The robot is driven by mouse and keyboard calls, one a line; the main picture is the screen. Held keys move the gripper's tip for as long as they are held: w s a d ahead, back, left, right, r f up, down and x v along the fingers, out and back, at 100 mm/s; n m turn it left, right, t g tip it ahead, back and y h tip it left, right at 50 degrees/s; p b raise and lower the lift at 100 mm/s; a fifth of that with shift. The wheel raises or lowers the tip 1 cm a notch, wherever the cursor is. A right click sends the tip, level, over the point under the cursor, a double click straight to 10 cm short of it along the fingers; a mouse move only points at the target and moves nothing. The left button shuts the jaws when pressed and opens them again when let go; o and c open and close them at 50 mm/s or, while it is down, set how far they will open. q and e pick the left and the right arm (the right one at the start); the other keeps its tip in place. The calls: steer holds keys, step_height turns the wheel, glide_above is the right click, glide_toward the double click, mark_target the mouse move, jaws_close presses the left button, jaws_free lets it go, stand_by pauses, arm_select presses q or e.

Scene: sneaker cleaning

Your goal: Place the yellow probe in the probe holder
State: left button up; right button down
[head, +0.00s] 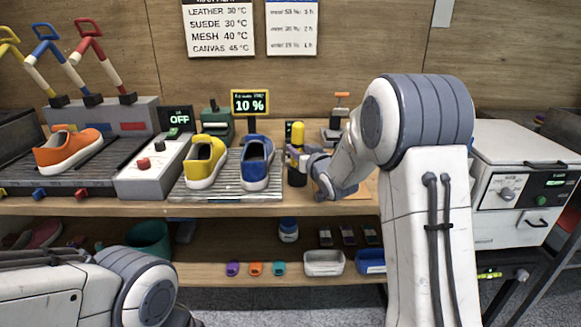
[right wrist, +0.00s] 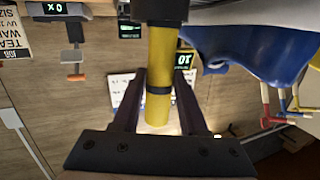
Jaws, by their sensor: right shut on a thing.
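The yellow probe (head: 298,132) stands upright to the right of the blue sneaker on the bench. In the right wrist view the probe (right wrist: 160,65) is yellow with a dark band and lies between the two fingers. My right gripper (head: 305,158) is shut on it from the right side. A black cylinder, which looks like the probe holder (head: 297,179), is directly below the probe. In the right wrist view the probe's lower end meets this black piece (right wrist: 160,11); how deep it sits inside is hidden. Only a link of my left arm shows, at the lower left.
A yellow sneaker (head: 204,160) and a blue sneaker (head: 257,160) stand on a ribbed rack (head: 225,191) close to the left. A "10 %" display (head: 250,103) rises behind them. A small stand with an orange handle (head: 341,96) is behind my right gripper. A white cabinet (head: 520,180) stands right.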

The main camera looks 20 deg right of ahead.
step_height(320, 180, down, 4)
steer(key=b, duration=0.2)
steer(key=shift+d+f+b, duration=0.1)
steer(key=shift+d+b, duration=0.05)
steer(key=shift+b, duration=0.15)
steer(key=shift+f, duration=0.1)
steer(key=shift+c, duration=2.2)
jaws_free()
steer(key=shift+r, duration=0.2)
steer(key=shift+s+r, duration=0.1)
steer(key=shift+s, duration=0.2)
steer(key=s+r, duration=0.1)
steer(key=s, duration=1)
steer(key=shift+s+d+r, duration=0.15)
steer(key=shift+d+r, duration=0.05)
